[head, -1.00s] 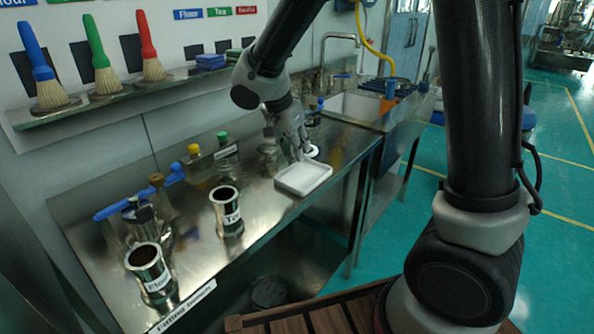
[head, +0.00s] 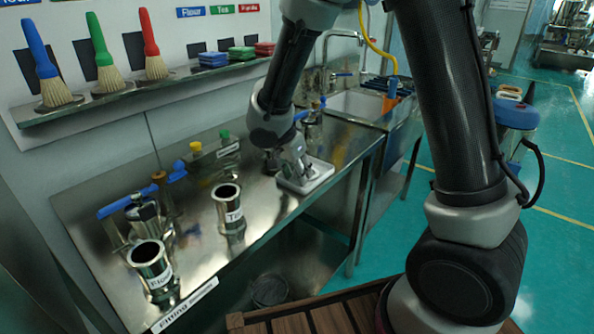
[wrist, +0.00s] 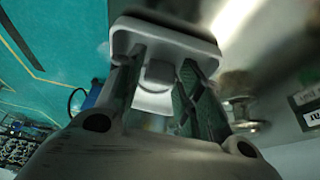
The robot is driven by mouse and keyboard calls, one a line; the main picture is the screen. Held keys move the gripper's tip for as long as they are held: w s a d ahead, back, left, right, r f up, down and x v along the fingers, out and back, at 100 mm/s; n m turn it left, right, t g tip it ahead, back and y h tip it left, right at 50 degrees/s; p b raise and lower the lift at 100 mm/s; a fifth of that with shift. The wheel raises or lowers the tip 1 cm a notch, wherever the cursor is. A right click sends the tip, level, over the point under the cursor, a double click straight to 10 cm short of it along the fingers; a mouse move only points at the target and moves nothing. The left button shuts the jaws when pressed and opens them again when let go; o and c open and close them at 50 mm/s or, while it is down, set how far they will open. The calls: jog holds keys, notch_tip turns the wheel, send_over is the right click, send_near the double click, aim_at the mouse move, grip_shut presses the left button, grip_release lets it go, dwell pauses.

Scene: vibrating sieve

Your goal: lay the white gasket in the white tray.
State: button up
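The white tray (head: 318,181) lies on the steel bench near its front edge. It also shows in the wrist view (wrist: 178,34), beyond my fingertips. My gripper (head: 297,178) points down at the tray, its tip over or inside the left part. In the wrist view my gripper (wrist: 162,66) has its two fingers apart. A pale rounded form lies between them, possibly the white gasket; I cannot tell whether the fingers touch it. The gasket is not clearly visible in the head view, where my gripper covers part of the tray.
Steel cups (head: 229,208) and (head: 151,268) stand on the bench at left, beside a blue-handled valve (head: 128,205). Brushes (head: 103,62) stand on the wall shelf. A sink (head: 362,106) lies behind. The bench between the cups and the tray is clear.

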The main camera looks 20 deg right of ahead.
jog(key=shift+o, duration=0.5)
jog(key=shift+r, duration=0.3)
jog(key=v, duration=1.2)
jog(key=s+d+r+n+y, duration=0.1)
jog(key=s+d+r+n, duration=0.15)
jog(key=d, duration=0.45)
jog(key=s+d+r+n+y, duration=0.1)
jog(key=s+d+r, duration=0.3)
jog(key=d, duration=0.2)
jog(key=s+d+r+n+y, duration=0.1)
jog(key=s+d+n, duration=0.2)
jog(key=s, duration=0.4)
jog(key=s+d+n+t, duration=0.1)
jog(key=s+d+n, duration=0.3)
jog(key=s+d, duration=0.2)
jog(key=shift+s+r+y, duration=0.4)
jog(key=shift+s, duration=0.55)
